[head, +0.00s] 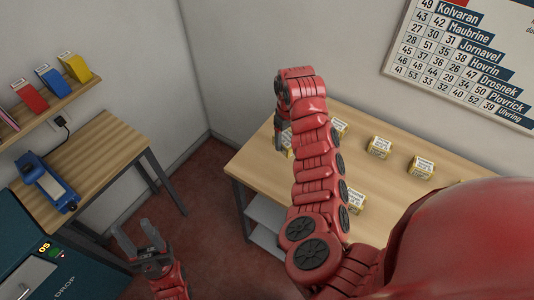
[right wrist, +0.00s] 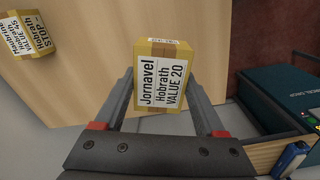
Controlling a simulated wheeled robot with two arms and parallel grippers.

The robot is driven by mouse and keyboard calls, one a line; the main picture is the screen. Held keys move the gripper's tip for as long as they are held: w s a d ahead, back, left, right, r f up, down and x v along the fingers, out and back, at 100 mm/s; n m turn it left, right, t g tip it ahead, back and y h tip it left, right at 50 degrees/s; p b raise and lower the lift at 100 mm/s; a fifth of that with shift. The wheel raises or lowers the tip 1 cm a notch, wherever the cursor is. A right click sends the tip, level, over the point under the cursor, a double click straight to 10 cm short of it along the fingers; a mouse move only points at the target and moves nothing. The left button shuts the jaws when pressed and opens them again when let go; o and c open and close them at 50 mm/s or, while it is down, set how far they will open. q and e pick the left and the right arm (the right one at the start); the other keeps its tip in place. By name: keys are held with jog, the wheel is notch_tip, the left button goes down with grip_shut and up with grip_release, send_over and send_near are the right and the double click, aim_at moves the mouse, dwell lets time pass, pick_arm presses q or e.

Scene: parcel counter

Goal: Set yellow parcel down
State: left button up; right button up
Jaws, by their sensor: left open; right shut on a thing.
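The yellow parcel (right wrist: 165,75), a yellow-brown box with a white label reading "Jornavel Hobrath VALUE 20", sits between the fingers of my right gripper (right wrist: 166,85) in the right wrist view. My right gripper is shut on it. In the head view the parcel (head: 288,143) is mostly hidden behind my right arm, at the left part of the wooden table (head: 250,160). I cannot tell whether it touches the tabletop. My left gripper (head: 138,238) is open and empty, over the red floor at lower left.
Several similar parcels stand on the table, such as one (head: 379,147) and another (head: 421,167). A side desk (head: 95,150) holds a blue device (head: 45,185). A wall shelf (head: 60,97) carries coloured boxes. A drop box (head: 45,270) stands at lower left. A name chart (head: 465,60) hangs on the wall.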

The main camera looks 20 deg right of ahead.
jog(key=s+a+f+n+p, duration=0.1)
jog(key=s, duration=0.2)
jog(key=s+a+f+n+p, duration=0.1)
jog(key=s, duration=0.3)
jog(key=s+a+f+n, duration=0.1)
jog(key=s+a+f, duration=0.1)
jog(key=s, duration=0.2)
jog(key=shift+s+p, duration=0.2)
jog(key=shift+p, duration=0.2)
jog(key=shift+w+a+f, duration=0.1)
jog(key=shift+w, duration=0.15)
jog(key=w, duration=0.2)
jog(key=w+f+b, duration=0.1)
jog(key=w, duration=0.2)
jog(key=w+b, duration=0.1)
jog(key=w, duration=0.1)
jog(key=shift+w+a+f, duration=0.15)
jog(key=shift+w+a, duration=0.1)
jog(key=shift+a, duration=0.15)
jog(key=w+b, duration=0.2)
jog(key=w, duration=0.1)
jog(key=w+b, duration=0.1)
jog(key=w, duration=0.2)
jog(key=shift+w+a+f+b, duration=0.15)
jog(key=shift+w+a+b, duration=0.1)
jog(key=shift+b, duration=0.15)
jog(key=shift+w, duration=0.6)
